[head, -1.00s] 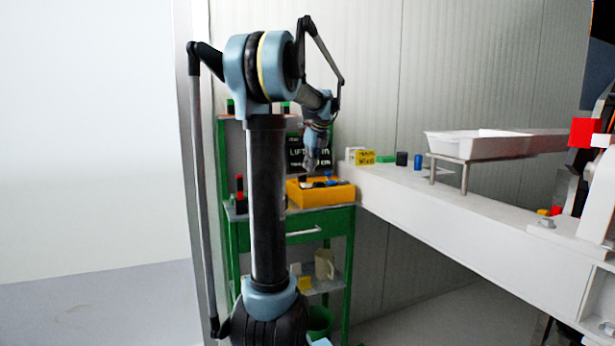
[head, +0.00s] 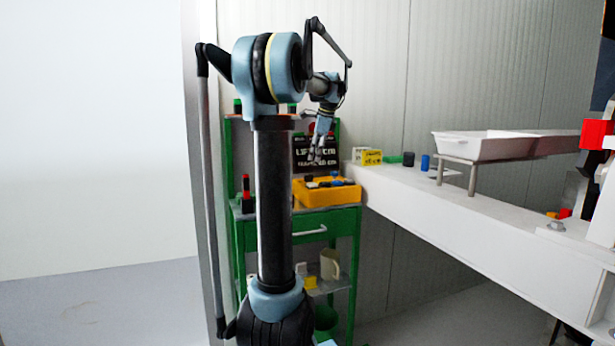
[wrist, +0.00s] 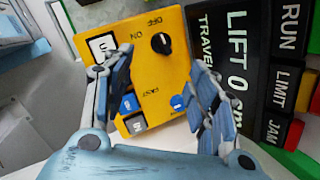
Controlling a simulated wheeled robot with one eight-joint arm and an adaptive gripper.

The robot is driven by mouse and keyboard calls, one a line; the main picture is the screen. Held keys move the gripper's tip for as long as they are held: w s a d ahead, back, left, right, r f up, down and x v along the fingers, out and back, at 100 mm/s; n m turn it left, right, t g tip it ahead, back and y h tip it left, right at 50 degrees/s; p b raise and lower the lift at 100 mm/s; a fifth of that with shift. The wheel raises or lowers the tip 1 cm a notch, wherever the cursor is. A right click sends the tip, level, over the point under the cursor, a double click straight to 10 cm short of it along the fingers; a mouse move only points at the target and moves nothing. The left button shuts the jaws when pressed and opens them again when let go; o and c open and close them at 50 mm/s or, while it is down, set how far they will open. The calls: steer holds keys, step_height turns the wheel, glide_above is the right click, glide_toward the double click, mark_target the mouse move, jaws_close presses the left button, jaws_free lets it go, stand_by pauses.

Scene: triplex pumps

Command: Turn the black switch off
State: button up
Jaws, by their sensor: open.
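The black switch (wrist: 161,43) is a round knob on the face of a yellow control box (wrist: 172,75), near the printed OFF and ON labels, in the wrist view. A small pale mark shows on the knob; which label it points to is hard to tell. My gripper (wrist: 162,65) is open, its fingers to either side of the box face with the knob between and beyond them, apart from it. In the head view the yellow box (head: 345,196) sits on a green cart, and my gripper (head: 316,155) hangs above it, pointing down.
Blue and black-and-white buttons sit on the same box face. A black display (wrist: 228,65) reading LIFT stands beside it, with RUN, LIMIT and JAM labels further right. The green cart (head: 350,245) adjoins a long white beam (head: 470,225) carrying a white tray (head: 480,146).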

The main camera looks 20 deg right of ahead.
steer(key=s+r+n, duration=0.2)
steer(key=n, duration=2.4)
glide_toward(308, 178)
steer(key=x, duration=0.5)
steer(key=w+x, duration=0.1)
steer(key=x, duration=0.1)
steer(key=shift+w+d+f, duration=0.2)
steer(key=c, duration=1.1)
